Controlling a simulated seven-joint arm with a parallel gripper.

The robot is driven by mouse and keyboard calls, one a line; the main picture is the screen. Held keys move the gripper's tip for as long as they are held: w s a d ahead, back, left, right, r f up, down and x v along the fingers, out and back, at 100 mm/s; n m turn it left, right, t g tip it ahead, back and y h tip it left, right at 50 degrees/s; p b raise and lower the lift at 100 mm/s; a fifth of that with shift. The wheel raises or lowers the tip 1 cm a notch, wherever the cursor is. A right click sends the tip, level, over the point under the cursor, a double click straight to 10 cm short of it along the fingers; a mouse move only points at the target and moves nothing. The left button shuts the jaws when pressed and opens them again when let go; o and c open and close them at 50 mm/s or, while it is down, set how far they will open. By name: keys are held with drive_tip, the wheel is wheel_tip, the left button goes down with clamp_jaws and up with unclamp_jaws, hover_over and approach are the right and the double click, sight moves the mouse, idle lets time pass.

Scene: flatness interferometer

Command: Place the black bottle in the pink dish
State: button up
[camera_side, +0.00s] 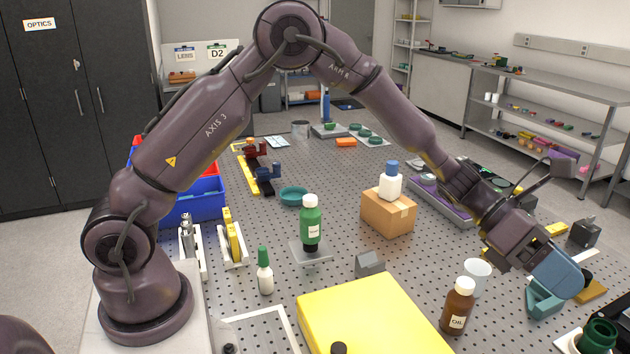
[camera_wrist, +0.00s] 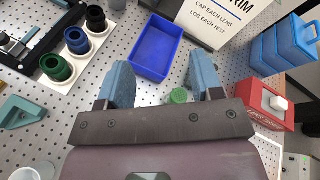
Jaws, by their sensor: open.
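I cannot make out a clearly black bottle or a pink dish in either view. My gripper (camera_side: 560,273) is at the right of the side view, above the table, with its blue-grey fingers pointing down. In the wrist view my gripper (camera_wrist: 161,82) has its two fingers wide apart. Nothing is held between them. A small green round top (camera_wrist: 179,96) shows between the fingers, partly hidden by the gripper body. A brown bottle (camera_side: 458,305) labelled OIL stands upright left of my gripper. A green bottle (camera_side: 310,222) with a black lower end stands mid-table on a grey plate.
A white cup (camera_side: 477,277) and a teal block (camera_side: 545,301) are close to my gripper. Black, blue and green cups (camera_wrist: 55,67) sit in white holders. A blue tray (camera_wrist: 157,48) and a red box (camera_wrist: 267,104) lie beyond. A yellow box (camera_side: 370,318) occupies the front.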

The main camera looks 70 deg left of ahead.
drive_tip(key=w+a+r+n+t+y, duration=0.2)
drive_tip(key=a+r+n+t+y, duration=0.2)
drive_tip(key=a+r+n+t, duration=0.4)
drive_tip(key=s+a+r+n+y, duration=0.4)
drive_tip(key=a+n, duration=0.1)
drive_tip(key=n, duration=0.4)
drive_tip(key=s+a+r+n+y, duration=0.3)
drive_tip(key=a+n+y, duration=0.25)
drive_tip(key=n, duration=0.25)
drive_tip(key=s+a+f+n+g, duration=0.2)
drive_tip(key=s+n+g, duration=0.1)
drive_tip(key=s+n, duration=0.7)
drive_tip(key=s+a+f+n+g, duration=0.2)
drive_tip(key=s+f+n+g, duration=0.1)
drive_tip(key=s+n, duration=0.7)
drive_tip(key=s, duration=0.4)
drive_tip(key=shift+a, duration=0.15)
